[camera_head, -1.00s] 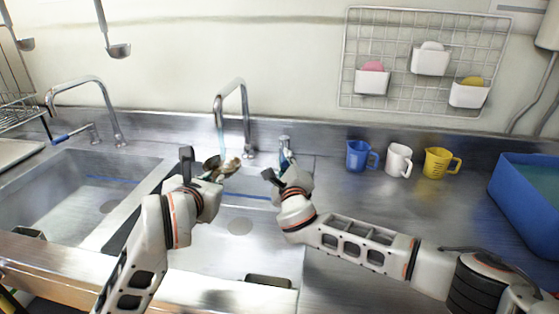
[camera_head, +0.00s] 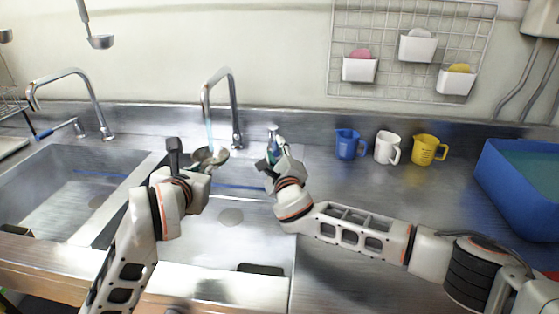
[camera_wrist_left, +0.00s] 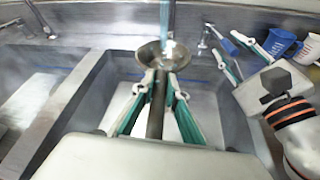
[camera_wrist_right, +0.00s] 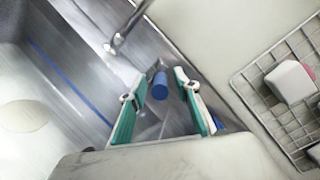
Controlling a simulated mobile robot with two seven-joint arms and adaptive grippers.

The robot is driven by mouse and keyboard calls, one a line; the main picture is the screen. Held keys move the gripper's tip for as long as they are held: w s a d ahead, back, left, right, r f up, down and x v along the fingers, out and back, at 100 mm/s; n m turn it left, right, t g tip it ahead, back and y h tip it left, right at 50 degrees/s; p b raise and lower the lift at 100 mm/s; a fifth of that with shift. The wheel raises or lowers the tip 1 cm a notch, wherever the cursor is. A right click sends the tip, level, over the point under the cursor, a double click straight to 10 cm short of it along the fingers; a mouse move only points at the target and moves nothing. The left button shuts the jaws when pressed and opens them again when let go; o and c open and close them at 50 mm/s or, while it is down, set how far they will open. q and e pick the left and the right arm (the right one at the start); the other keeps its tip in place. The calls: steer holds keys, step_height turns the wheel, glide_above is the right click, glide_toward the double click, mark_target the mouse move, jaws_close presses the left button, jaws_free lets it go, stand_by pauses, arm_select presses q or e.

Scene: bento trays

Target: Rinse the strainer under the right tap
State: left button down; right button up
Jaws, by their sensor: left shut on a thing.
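The strainer (camera_head: 213,157) is a round metal bowl under the right tap (camera_head: 234,108). A bluish water stream (camera_head: 209,134) falls from the spout toward it; the left wrist view shows the stream (camera_wrist_left: 167,22) reaching the bowl (camera_wrist_left: 152,54). My left gripper (camera_head: 182,160) is shut on the strainer's dark handle (camera_wrist_left: 155,108) and holds it above the right basin. My right gripper (camera_head: 270,171) is open near the right tap's lever. In the right wrist view, the lever's blue end (camera_wrist_right: 160,86) appears between its spread fingers; contact cannot be told.
The right basin (camera_head: 231,248) lies below the grippers, the left basin (camera_head: 72,205) beside it with its own tap (camera_head: 98,112). A blue mug (camera_head: 347,144), white mug (camera_head: 386,147), yellow mug (camera_head: 425,149) and blue tub (camera_head: 510,190) stand right. The counter between is clear.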

steer(key=v, duration=1.1)
steer(key=shift+s, duration=0.25)
steer(key=shift+d+r, duration=0.1)
steer(key=shift+c, duration=0.4)
steer(key=shift+d, duration=0.1)
steer(key=c, duration=0.6)
steer(key=shift+w+d+n, duration=0.15)
steer(key=shift+d+n, duration=0.15)
steer(key=shift+d, duration=0.05)
jaws_close()
steer(key=d+n, duration=0.1)
steer(key=d, duration=0.1)
steer(key=d+f+n+y, duration=0.1)
steer(key=d+n, duration=0.1)
steer(key=w+d+n+y, duration=0.1)
steer(key=d+n, duration=0.1)
steer(key=shift+d+f, duration=0.3)
steer(key=shift+f, duration=0.05)
steer(key=shift+w, duration=0.15)
steer(key=w+a+r, duration=0.1)
steer(key=w+a, duration=0.6)
steer(key=w, duration=0.1)
steer(key=shift+w+a, duration=0.2)
